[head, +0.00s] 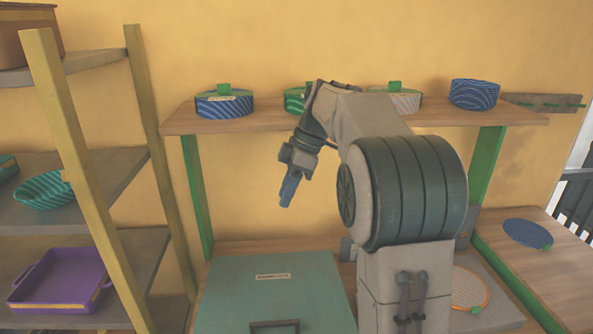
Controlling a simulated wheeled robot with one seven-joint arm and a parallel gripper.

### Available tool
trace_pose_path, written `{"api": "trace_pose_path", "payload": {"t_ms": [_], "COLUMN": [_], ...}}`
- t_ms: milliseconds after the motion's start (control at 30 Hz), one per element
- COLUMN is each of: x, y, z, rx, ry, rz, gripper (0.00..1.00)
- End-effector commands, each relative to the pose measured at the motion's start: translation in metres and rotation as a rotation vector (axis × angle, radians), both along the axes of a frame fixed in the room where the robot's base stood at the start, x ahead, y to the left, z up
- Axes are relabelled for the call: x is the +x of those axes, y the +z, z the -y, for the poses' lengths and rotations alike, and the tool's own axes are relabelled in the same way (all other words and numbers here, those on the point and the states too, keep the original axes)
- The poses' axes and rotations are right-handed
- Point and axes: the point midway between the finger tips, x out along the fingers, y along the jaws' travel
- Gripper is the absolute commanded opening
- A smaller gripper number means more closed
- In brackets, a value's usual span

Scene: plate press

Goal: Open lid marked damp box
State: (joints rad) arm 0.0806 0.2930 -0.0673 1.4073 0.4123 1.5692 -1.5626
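A flat teal box lid (235,300) lies on the lower bench, below and left of my arm. It has a small pale label (272,276) whose writing is too small to read. A dark bar handle (275,326) sits near its front edge. The lid appears closed; the front of the box is cut off by the picture's bottom edge. My gripper (287,194) hangs in the air above the lid, pointing down, apart from the handle. I see its fingers edge-on and cannot tell whether they are open.
A raised shelf (270,122) behind carries several round patterned containers, including a blue one (224,103) and another blue one (474,94). A shelving unit (152,150) stands left with a purple tray (62,281). A blue disc (528,233) and an orange-rimmed disc (470,289) lie right.

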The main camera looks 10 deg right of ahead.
Motion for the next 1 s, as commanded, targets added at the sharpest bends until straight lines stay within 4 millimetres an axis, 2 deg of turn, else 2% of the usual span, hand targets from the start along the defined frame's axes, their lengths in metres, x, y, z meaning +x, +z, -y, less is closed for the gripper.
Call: {"api": "trace_pose_path", "payload": {"t_ms": [33,200,400,867,1000], "x": [0.001,0.001,0.001,-0.001,-0.013], "y": [0.011,0.04,0.058,0.063,0.062], "z": [0.005,0.016,0.024,0.025,0.022], "rx": [-0.001,0.0,0.001,0.0,-0.024], "ry": [0.0,0.003,0.002,-0.001,-0.082], "rz": [0.004,0.001,-0.001,-0.003,-0.015], "gripper": [0.33,0.33,0.33,0.33,0.33]}}
